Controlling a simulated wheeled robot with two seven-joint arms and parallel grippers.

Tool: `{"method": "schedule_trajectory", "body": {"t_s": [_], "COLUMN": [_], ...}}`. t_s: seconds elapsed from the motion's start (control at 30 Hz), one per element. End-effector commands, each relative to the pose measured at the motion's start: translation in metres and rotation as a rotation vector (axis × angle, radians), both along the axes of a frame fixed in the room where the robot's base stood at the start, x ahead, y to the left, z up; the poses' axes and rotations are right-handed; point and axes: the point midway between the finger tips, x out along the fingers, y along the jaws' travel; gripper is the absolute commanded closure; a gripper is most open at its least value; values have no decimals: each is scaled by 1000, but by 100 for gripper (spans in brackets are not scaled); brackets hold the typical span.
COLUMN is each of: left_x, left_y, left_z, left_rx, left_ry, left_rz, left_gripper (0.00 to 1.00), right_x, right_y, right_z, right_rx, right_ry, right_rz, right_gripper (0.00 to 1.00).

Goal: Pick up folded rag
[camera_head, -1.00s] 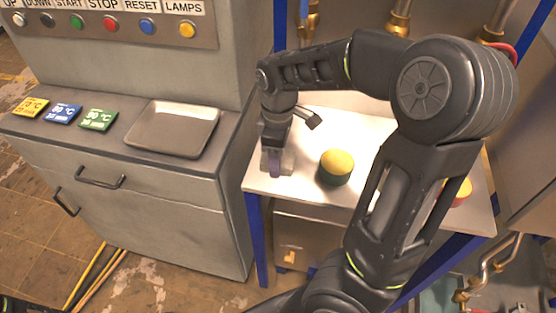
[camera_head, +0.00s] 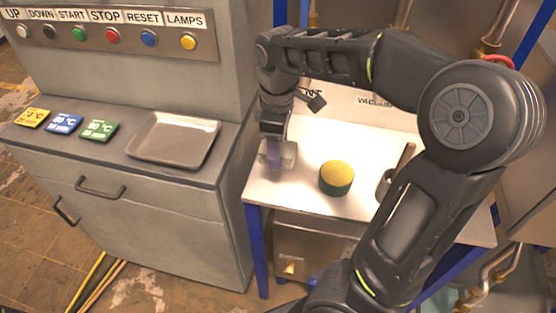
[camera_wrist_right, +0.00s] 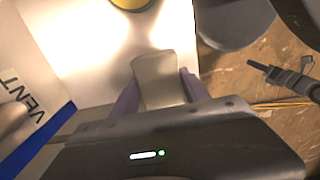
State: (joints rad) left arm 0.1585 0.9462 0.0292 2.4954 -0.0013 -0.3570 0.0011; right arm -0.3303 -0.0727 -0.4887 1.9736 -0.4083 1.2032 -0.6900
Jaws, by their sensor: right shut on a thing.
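My right gripper (camera_head: 274,157) is at the left part of the white tabletop and is shut on the folded rag. The rag (camera_head: 290,156) is a small pale grey piece beside the purple fingers. In the right wrist view the rag (camera_wrist_right: 155,72) stands out between the two purple fingers (camera_wrist_right: 160,95). It appears a little above the tabletop, but the gap is hard to judge. My left gripper is in neither view.
A round pot with a yellow top (camera_head: 336,178) stands right of the gripper on the white table (camera_head: 310,205). A dark cup-like thing (camera_head: 384,186) is partly behind my arm. A grey cabinet with a shallow tray (camera_head: 172,139) and colored cards (camera_head: 64,122) adjoins on the left.

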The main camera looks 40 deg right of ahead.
Motion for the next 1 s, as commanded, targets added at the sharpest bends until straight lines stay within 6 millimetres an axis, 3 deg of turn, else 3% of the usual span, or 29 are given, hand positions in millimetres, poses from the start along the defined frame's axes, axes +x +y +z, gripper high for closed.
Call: {"method": "schedule_trajectory", "body": {"t_s": [0.2, 0.8, 0.83, 1.0], "left_x": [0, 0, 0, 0], "left_y": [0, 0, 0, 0], "left_z": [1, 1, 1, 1], "left_rx": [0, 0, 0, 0], "left_ry": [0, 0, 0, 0], "left_rz": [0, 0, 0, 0], "left_gripper": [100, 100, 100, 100], "right_x": [0, 0, 0, 0], "right_y": [0, 0, 0, 0], "right_z": [26, 27, 27, 27], "right_rx": [0, 1, 1, 1], "right_ry": [0, 1, 1, 1], "right_rz": [-1, 0, 0, 0], "right_gripper": [85, 85, 49, 63]}}
